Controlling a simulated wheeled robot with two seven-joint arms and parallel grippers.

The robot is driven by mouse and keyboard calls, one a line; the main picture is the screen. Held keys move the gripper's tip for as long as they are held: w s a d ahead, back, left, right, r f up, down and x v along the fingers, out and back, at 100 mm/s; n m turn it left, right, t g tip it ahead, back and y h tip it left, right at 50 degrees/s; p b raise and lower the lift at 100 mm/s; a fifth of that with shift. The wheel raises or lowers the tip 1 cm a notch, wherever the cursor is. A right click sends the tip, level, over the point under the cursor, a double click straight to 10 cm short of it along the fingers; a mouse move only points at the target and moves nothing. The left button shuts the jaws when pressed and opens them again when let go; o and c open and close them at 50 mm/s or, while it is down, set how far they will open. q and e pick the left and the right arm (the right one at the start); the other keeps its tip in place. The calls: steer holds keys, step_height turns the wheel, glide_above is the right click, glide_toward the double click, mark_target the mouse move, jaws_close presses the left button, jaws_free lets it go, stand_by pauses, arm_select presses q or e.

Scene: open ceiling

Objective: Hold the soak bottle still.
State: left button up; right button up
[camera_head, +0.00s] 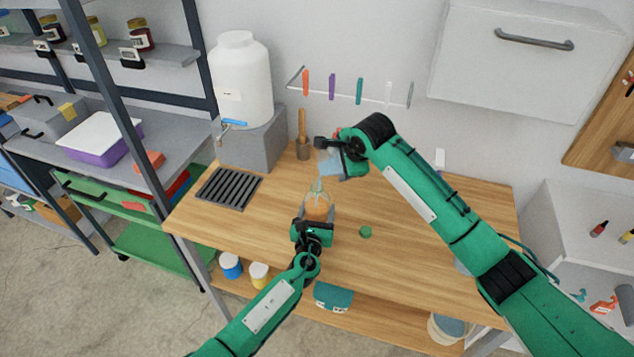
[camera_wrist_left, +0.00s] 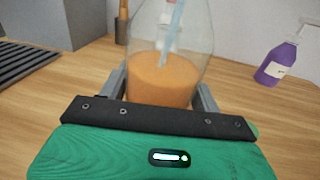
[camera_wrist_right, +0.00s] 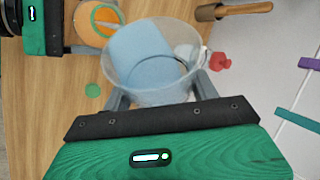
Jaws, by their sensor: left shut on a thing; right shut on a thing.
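The soak bottle (camera_head: 318,208) is clear, holds orange liquid and stands upright on the wooden bench. It also shows in the left wrist view (camera_wrist_left: 163,78). My left gripper (camera_head: 316,219) is shut around its body. My right gripper (camera_head: 343,158) is shut on a clear cup (camera_wrist_right: 160,80) with blue liquid, held tilted above the bottle. In the left wrist view a pale blue stream (camera_wrist_left: 172,32) runs down inside the bottle to the orange liquid. A green cap (camera_head: 365,231) lies on the bench to the right of the bottle.
A slatted black tray (camera_head: 228,188) lies at the bench's left. A white water tank (camera_head: 241,80) stands on a grey block behind it. A wooden-handled tool (camera_head: 302,125) stands in a small pot. A purple bottle (camera_wrist_left: 277,63) stands at the back right. The front right bench is mostly clear.

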mark_target(338, 154)
steer(key=shift+a+r+t+h, duration=0.1)
steer(key=shift+r+t+h, duration=0.2)
steer(key=shift+r+h, duration=0.25)
stand_by(0.7)
steer(key=shift+s+a+r+n+t+h, duration=0.25)
steer(key=shift+r+n+t+h, duration=0.2)
steer(key=shift+h, duration=0.3)
steer(key=shift+s+a+r+n+t+h, duration=0.1)
steer(key=shift+a+r+n+t+h, duration=0.3)
steer(key=shift+h, duration=0.3)
stand_by(1.6)
steer(key=shift+d, duration=0.15)
steer(key=shift+w+d+f+m+g+y, duration=0.15)
steer(key=shift+d+f+m+g+y, duration=0.1)
steer(key=shift+f+g+y, duration=0.15)
steer(key=shift+w+d+f+m+g+y, duration=0.15)
steer(key=shift+f+m+y, duration=0.1)
steer(key=shift+y, duration=0.25)
steer(key=shift+d+f+g+y, duration=0.1)
steer(key=shift+f+g+y, duration=0.1)
steer(key=shift+g+y, duration=0.1)
steer(key=shift+f, duration=0.1)
